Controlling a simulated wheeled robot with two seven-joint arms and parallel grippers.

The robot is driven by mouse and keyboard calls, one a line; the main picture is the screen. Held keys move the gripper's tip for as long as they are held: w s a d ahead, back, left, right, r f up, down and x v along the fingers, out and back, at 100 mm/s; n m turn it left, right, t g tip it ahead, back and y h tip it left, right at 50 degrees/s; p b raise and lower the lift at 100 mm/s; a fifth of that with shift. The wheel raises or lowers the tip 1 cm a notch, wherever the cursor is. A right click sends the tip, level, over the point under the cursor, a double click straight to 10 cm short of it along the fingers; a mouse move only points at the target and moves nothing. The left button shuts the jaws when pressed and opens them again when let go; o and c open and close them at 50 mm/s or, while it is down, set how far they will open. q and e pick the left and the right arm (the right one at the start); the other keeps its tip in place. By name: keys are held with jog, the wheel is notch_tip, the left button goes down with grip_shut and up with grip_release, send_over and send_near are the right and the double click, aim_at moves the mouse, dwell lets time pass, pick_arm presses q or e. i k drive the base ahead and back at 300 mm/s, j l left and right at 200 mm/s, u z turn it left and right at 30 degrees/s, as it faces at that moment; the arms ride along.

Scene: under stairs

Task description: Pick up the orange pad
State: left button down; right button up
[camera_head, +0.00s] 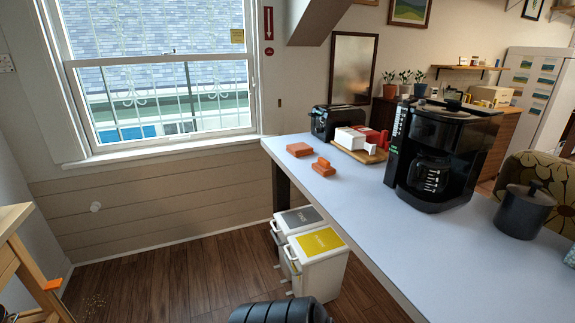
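Two small orange pieces lie on the light counter (383,209). One is a flat orange pad (300,149) near the counter's left edge. The other is an orange piece (323,168) with a raised part on top, close to it on the right and nearer to me. A third small orange item (52,284) shows at the wooden furniture at the far left; I cannot tell what it is. Neither of my grippers can be made out. A dark, rounded, ribbed shape at the bottom edge shows no fingers.
A black coffee maker (440,150), a dark lidded pot (523,212), a toaster (335,122) and a board with a white box (350,138) stand on the counter. Two white bins (318,272) stand below its left edge. Wooden furniture (22,262) is at far left. The floor between is largely clear.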

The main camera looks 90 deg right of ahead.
aim_at(322, 167)
jog(key=z, duration=4)
